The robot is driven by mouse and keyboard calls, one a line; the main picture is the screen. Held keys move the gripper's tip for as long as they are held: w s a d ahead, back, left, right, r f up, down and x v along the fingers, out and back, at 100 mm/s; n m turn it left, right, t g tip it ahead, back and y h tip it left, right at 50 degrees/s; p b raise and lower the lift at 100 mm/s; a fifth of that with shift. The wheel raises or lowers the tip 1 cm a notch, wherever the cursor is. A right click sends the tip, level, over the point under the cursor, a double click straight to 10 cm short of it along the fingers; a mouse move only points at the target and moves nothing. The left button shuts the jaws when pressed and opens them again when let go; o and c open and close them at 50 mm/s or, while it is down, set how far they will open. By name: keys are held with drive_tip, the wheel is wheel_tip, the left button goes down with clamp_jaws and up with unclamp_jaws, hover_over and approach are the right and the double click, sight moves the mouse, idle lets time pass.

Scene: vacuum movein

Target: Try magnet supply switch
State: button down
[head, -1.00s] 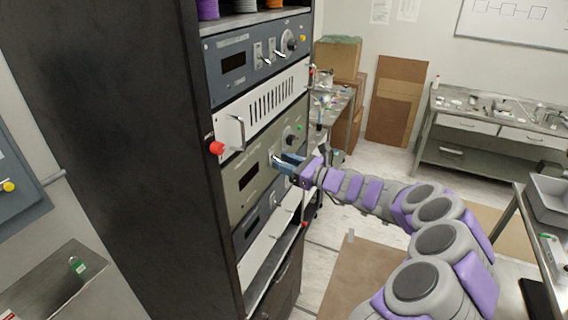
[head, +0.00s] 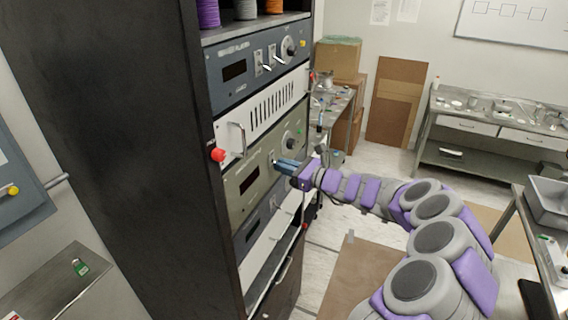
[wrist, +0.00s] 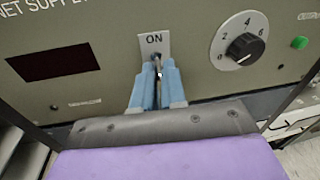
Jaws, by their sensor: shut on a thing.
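The magnet supply (head: 262,166) is the olive-green panel in the middle of the black rack. In the wrist view its face (wrist: 110,95) carries part of the label "NET SUPPLY", a dark display (wrist: 52,62) and a switch (wrist: 157,66) under an "ON" plate (wrist: 154,42). My gripper (head: 277,164) is at the panel front. In the wrist view its blue fingers (wrist: 157,78) are shut on the metal switch lever, which shows between them. The lever's lower part is hidden by the fingers.
A numbered black knob (wrist: 245,47) and a green button (wrist: 300,42) sit right of the switch. Open floor lies right of the rack.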

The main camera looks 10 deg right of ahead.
drive_tip(key=shift+w+a+r+n+g+h+p, duration=0.15)
drive_tip(key=shift+r+g+h+p, duration=0.4)
drive_tip(key=shift+g+h+p, duration=1)
drive_tip(key=shift+r+n+g+h+p, duration=0.1)
drive_tip(key=shift+r+g+h+p, duration=0.5)
drive_tip(key=shift+p, duration=1.7)
drive_tip(key=shift+w+a+r+n+g+h+p, duration=0.15)
drive_tip(key=shift+r+g+h+p, duration=0.35)
drive_tip(key=shift+g+h+p, duration=1)
drive_tip(key=shift+r+t+p, duration=0.1)
drive_tip(key=shift+t+p, duration=0.35)
drive_tip(key=shift+t, duration=0.2)
drive_tip(key=c, duration=1.2)
unclamp_jaws()
drive_tip(key=shift+a, duration=0.1)
drive_tip(key=b+v, duration=0.2)
drive_tip(key=v, duration=1.5)
drive_tip(key=shift+d, duration=0.35)
